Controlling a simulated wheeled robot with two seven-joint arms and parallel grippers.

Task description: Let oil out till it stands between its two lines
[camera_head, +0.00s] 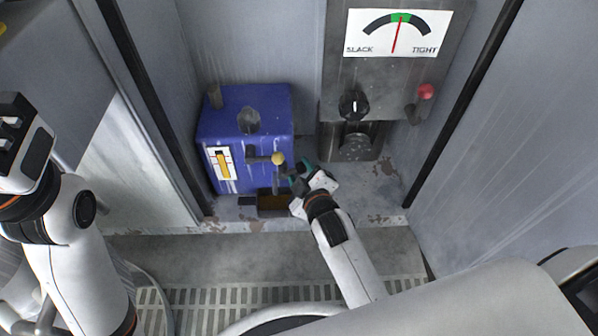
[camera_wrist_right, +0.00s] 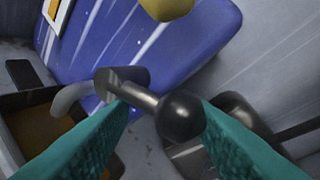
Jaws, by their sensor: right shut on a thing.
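The blue oil tank (camera_head: 270,108) stands at the back, left of centre. Its sight gauge (camera_head: 221,163) shows a yellow column with small red marks; the exact level against the lines is too small to tell. A lever with a yellow knob (camera_head: 278,158) sticks out of the front. Below it is a drain tap with a grey spout (camera_wrist_right: 72,98) and a black ball handle (camera_wrist_right: 180,115). My right gripper (camera_head: 300,172) is shut on this ball, its teal fingers either side. My left gripper (camera_head: 22,135) is at the far left, away from the tank; its jaws are unclear.
A dark tray (camera_wrist_right: 12,100) with brown oil sits under the spout. Right of the tank, a grey panel (camera_head: 370,85) carries a SLACK/TIGHT dial (camera_head: 397,33) with its needle in the green, a black knob (camera_head: 354,104) and a red-knobbed lever (camera_head: 425,91). Walls close in both sides.

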